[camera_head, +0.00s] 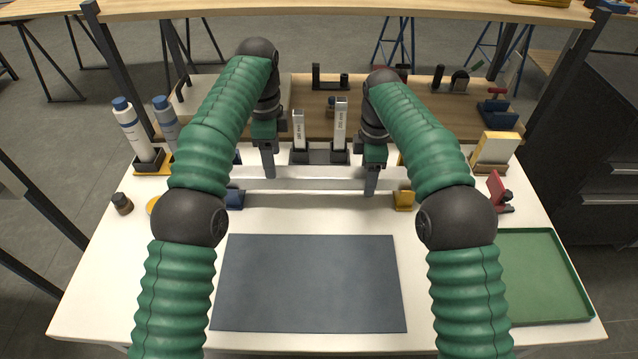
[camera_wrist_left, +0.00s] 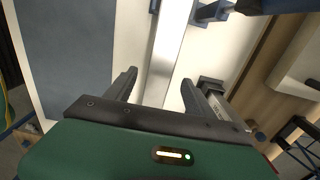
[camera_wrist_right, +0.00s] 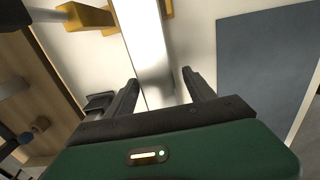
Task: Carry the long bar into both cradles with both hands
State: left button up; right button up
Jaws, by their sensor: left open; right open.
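The long silver bar (camera_head: 318,184) lies left to right across the white table. It runs between the open fingers of my left gripper (camera_wrist_left: 155,85) in the left wrist view, and between those of my right gripper (camera_wrist_right: 160,88) in the right wrist view. Neither gripper is closed on it; whether the fingertips reach down beside it is unclear. In the head view, the left gripper (camera_head: 269,172) and right gripper (camera_head: 370,188) point down over the bar. A blue block (camera_head: 235,198) stands near its left end and a yellow block (camera_head: 403,200) near its right; these may be the cradles, partly hidden by my arms.
A dark grey mat (camera_head: 310,283) lies in front, with a green tray (camera_head: 545,275) at right. Two upright labelled boxes stand in a dark holder (camera_head: 320,155) behind the bar. Bottles (camera_head: 130,130) stand at left, and a red item (camera_head: 499,192) at right.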

pick_arm(q)
jog(key=shift+w+r, duration=0.15)
jog(key=shift+r, duration=0.75)
pick_arm(e)
notch_tip(320, 180, up, 7)
jog(key=shift+w+r, duration=0.1)
jog(key=shift+w, duration=0.05)
